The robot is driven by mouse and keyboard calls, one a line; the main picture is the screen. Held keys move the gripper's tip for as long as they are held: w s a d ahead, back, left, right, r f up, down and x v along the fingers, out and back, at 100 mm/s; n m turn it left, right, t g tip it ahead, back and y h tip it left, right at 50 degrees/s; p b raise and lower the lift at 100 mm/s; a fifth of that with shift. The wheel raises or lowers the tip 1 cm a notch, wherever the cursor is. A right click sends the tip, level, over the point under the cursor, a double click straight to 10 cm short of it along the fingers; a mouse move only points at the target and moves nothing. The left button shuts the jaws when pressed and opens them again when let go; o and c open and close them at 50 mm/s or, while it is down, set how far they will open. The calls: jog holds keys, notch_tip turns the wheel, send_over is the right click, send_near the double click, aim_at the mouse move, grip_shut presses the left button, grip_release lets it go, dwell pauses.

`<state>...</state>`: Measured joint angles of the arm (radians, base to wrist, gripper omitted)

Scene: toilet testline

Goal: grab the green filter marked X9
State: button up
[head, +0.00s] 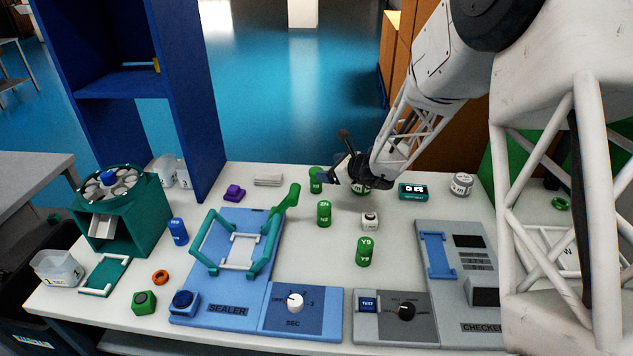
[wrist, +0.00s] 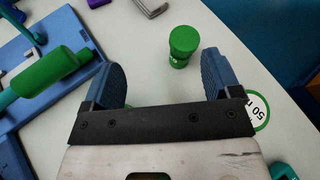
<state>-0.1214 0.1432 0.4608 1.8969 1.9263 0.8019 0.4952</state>
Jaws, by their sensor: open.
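A green two-part filter (head: 316,181) stands at the back of the table, beside my gripper's tip in the head view; its marking is too small to read there. In the wrist view a green filter (wrist: 183,45) stands just beyond the gap between my fingers, apart from both; its marking is not readable. Another green filter (head: 324,213) stands nearer the front, its label looking like 2N or N2. A third green filter (head: 366,252) is marked Y9. My gripper (wrist: 163,70) is open and empty, its blue fingers spread; it also shows in the head view (head: 329,176).
A round white item with a green rim and "50" (wrist: 258,112) lies by the right finger. The sealer (head: 228,262) has a green handle (head: 288,198) left of my gripper. A small white-and-dark item (head: 370,221) and a teal display box (head: 413,191) stand to the right.

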aim_at(316, 182)
jog(key=w+f+m+t, duration=0.1)
jog(key=w+f+m, duration=0.2)
jog(key=w+f, duration=0.1)
jog(key=shift+a+f+h, duration=0.2)
jog(key=shift+f+h, duration=0.1)
jog(key=shift+f, duration=0.1)
jog(key=shift+x, duration=1.3)
jog(key=shift+w, duration=0.1)
jog(key=shift+f+x, duration=0.25)
jog(key=shift+x, duration=2.2)
jog(key=shift+w+d+r, duration=0.1)
jog(key=shift+w, duration=0.05)
jog(key=shift+c, duration=0.3)
